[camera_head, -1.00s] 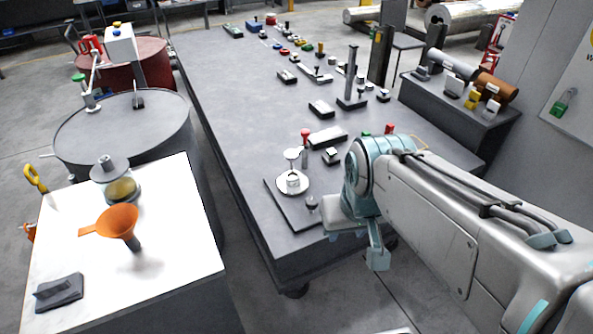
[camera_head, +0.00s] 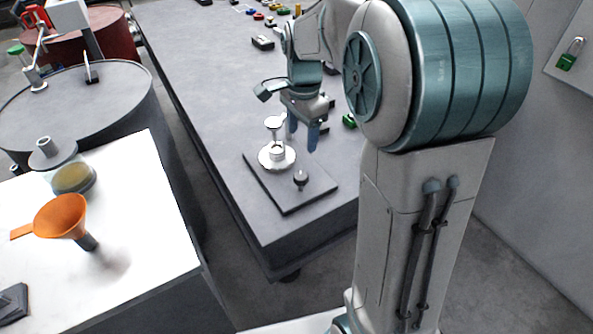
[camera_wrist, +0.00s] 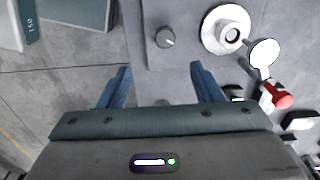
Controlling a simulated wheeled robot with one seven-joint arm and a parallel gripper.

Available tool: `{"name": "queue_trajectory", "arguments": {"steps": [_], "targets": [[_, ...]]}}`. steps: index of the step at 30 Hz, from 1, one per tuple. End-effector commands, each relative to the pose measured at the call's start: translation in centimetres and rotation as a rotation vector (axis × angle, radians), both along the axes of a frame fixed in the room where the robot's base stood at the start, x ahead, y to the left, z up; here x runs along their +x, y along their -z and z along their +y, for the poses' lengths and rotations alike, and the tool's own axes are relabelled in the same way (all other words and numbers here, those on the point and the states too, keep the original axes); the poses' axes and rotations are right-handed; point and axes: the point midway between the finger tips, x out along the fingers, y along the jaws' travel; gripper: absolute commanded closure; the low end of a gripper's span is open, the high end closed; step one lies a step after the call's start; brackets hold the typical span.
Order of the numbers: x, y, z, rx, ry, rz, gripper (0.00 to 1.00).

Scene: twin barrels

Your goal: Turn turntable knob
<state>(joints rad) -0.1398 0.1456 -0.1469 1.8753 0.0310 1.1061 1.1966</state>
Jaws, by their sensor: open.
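A silver turntable disc (camera_head: 277,157) sits on a dark flat base plate (camera_head: 318,187) at the near end of the long grey table. A small dark knob (camera_head: 300,179) stands on the same plate, to the disc's lower right. In the wrist view the knob (camera_wrist: 165,38) shows beyond the fingertips, roughly between their lines, with the disc (camera_wrist: 225,29) to its right. My gripper (camera_head: 302,136) points down with its blue fingers apart and empty, above and behind the knob in the head view. The wrist view also shows my gripper's open fingers (camera_wrist: 161,72), with clear space before the knob.
A round white piece (camera_wrist: 264,52) and a red-topped part (camera_wrist: 282,96) are close to the right finger. A green item (camera_head: 349,121) lies on the table near my arm. A white-topped stand with an orange funnel (camera_head: 62,215) is at the left, beside a grey barrel (camera_head: 75,105).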

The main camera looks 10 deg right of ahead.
Motion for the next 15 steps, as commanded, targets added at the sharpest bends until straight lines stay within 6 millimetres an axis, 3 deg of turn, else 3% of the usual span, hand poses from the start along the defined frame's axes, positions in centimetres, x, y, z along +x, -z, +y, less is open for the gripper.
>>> {"name": "queue_trajectory", "arguments": {"steps": [3, 8, 15], "targets": [[1.1, 1.2, 0.0, -0.005, 0.072, 0.014, 0.41], [1.4, 2.4, 0.0, -0.006, 0.097, 0.019, 0.41], [1.3, 7.0, 0.0, -0.006, 0.095, 0.023, 0.41]]}}
